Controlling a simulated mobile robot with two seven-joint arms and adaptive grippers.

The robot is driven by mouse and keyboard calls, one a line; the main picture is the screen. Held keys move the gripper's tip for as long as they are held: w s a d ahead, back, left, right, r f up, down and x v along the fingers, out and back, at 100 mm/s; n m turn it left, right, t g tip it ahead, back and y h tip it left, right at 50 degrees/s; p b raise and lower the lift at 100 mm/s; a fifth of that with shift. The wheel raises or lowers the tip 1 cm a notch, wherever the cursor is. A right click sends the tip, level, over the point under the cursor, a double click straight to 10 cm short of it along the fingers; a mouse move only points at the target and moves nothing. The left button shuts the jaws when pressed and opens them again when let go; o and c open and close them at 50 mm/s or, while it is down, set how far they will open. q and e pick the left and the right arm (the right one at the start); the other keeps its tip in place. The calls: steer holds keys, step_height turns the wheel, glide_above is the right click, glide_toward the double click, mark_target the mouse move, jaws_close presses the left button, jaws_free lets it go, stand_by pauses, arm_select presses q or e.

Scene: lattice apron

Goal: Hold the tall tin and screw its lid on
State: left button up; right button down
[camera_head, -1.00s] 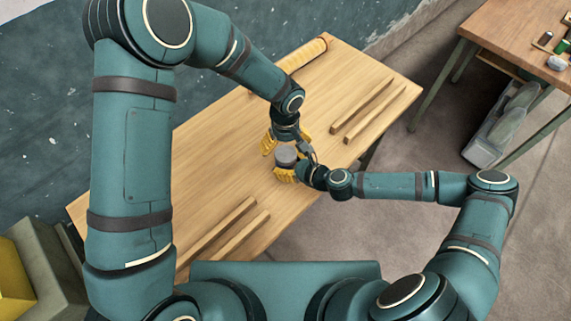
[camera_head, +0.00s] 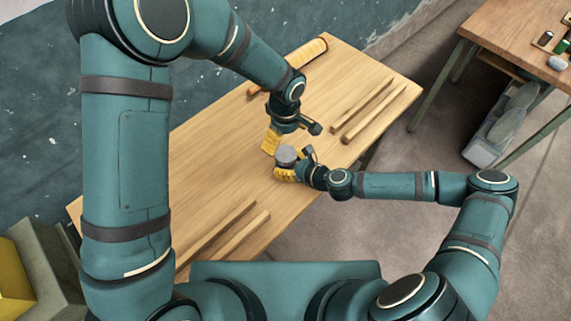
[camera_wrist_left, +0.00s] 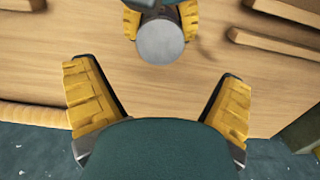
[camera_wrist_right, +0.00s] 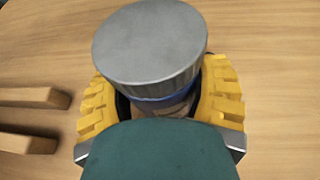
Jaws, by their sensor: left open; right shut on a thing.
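The tall tin (camera_wrist_right: 165,104) shows only as a blue band and a little of its side below its round grey lid (camera_wrist_right: 150,45). The lid sits on top of the tin; how tightly, I cannot tell. In the head view the lid (camera_head: 286,154) is above the table's middle. My right gripper (camera_head: 286,174) is shut on the tin, yellow fingers on both sides; the fingers hide most of its body. My left gripper (camera_wrist_left: 158,75) is open and empty, apart from the lid. In the head view the left gripper (camera_head: 270,144) is just behind and left of the lid.
The wooden table (camera_head: 205,160) has two wooden bars (camera_head: 368,108) at the right and two (camera_head: 230,228) at the front left. A yellowish roll (camera_head: 300,56) lies at the back edge. A second table (camera_head: 510,35) stands at the far right. The left middle is clear.

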mark_target(286, 153)
arm_select(q)
steer(key=shift+f, duration=3.95)
steer(key=c, duration=1.3)
steer(key=m, duration=0.6)
steer(key=o, duration=1.3)
